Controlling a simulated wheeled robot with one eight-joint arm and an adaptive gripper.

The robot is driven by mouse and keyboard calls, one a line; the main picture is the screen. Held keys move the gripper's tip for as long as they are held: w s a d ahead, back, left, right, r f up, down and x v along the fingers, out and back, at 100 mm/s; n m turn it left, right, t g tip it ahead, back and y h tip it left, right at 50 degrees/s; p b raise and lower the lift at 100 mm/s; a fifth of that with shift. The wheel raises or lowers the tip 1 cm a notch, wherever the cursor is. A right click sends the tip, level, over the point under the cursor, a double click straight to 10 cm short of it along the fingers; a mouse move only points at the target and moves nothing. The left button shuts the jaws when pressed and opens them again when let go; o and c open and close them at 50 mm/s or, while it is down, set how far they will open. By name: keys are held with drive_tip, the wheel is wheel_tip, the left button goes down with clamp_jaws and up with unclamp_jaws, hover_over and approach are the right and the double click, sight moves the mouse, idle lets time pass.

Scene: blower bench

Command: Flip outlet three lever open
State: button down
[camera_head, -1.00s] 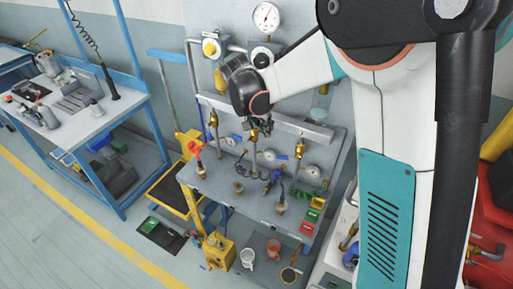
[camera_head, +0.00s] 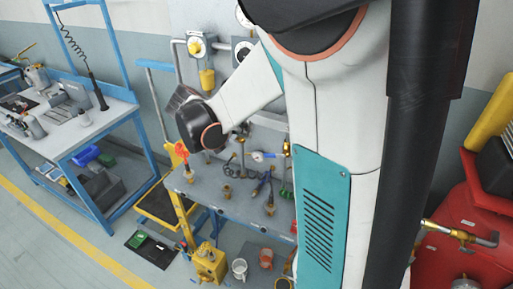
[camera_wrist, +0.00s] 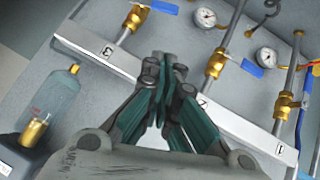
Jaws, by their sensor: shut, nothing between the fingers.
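In the wrist view, the outlet three valve (camera_wrist: 136,17) is brass, on a pipe by the label "3" (camera_wrist: 108,50) on a pale rail. Its blue lever (camera_wrist: 163,7) sticks out to the right, roughly across the pipe, partly cut by the top edge. My gripper (camera_wrist: 165,60) is shut and empty. In the picture its tips are below and right of this valve, with no visible contact. The outlet two valve (camera_wrist: 215,63) and its blue lever (camera_wrist: 251,68) are right of the tips. In the head view my arm hides much of the bench.
The outlet one valve (camera_wrist: 286,104) is farther right, with gauges (camera_wrist: 266,57) between the pipes. A clear bottle with a brass base (camera_wrist: 35,132) is at left. In the head view a red cabinet (camera_head: 455,235) is at right and a blue-framed workbench (camera_head: 85,125) at left.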

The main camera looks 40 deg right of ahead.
drive_tip(key=b, duration=0.2)
hover_over(270, 155)
drive_tip(key=w+a, duration=0.2)
drive_tip(key=w, duration=0.1)
wheel_tip(270, 155, down, 7)
drive_tip(key=shift+s+d+f+b, duration=0.15)
drive_tip(key=shift+s+f+b, duration=0.1)
drive_tip(key=shift+f, duration=0.35)
drive_tip(key=shift+s+d+f+b, duration=0.15)
drive_tip(key=shift+f+b, duration=0.15)
drive_tip(key=shift+f, duration=0.3)
drive_tip(key=shift+s+d+f+b, duration=0.1)
drive_tip(key=shift+s+f+b, duration=0.15)
drive_tip(key=shift+f, duration=0.35)
drive_tip(key=shift+w+f+g+b, duration=0.15)
drive_tip(key=shift+f+g+b, duration=0.2)
drive_tip(key=shift+b, duration=0.2)
